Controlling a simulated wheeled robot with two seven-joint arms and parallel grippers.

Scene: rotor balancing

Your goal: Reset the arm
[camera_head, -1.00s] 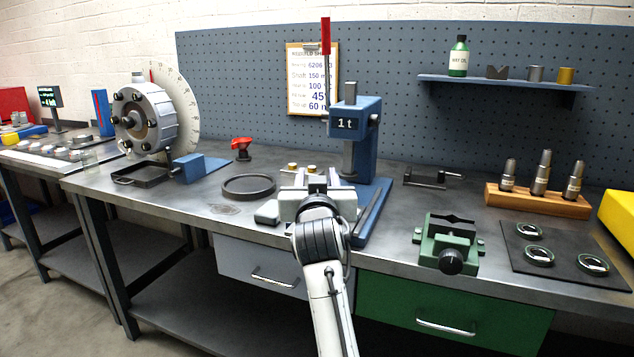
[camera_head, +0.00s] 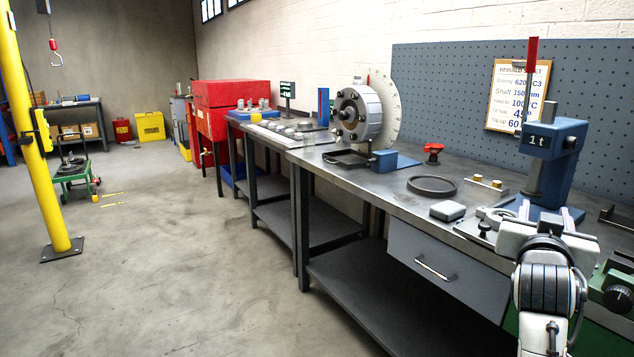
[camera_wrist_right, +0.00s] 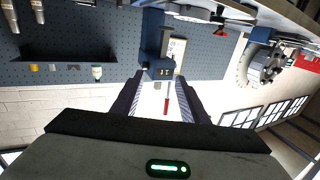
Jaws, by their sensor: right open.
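My right arm comes in at the lower right of the head view. Its gripper (camera_head: 546,212) is open, pointing away over the front part of the workbench (camera_head: 330,151), before the blue 1 t press (camera_head: 552,165). In the right wrist view, which is upside down, the two dark fingers (camera_wrist_right: 163,100) stand apart. The press (camera_wrist_right: 160,68) and its red-handled lever (camera_wrist_right: 166,105) show between and beyond them, and I see nothing held. My left gripper is in no view.
On the bench are a grey rotor with a dial (camera_head: 366,112), a dark ring (camera_head: 432,186), a red knob (camera_head: 433,151) and a small grey block (camera_head: 447,211). A green vise (camera_head: 616,285) is at the right edge. The floor (camera_head: 190,260) at left is open, with a yellow post (camera_head: 38,150).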

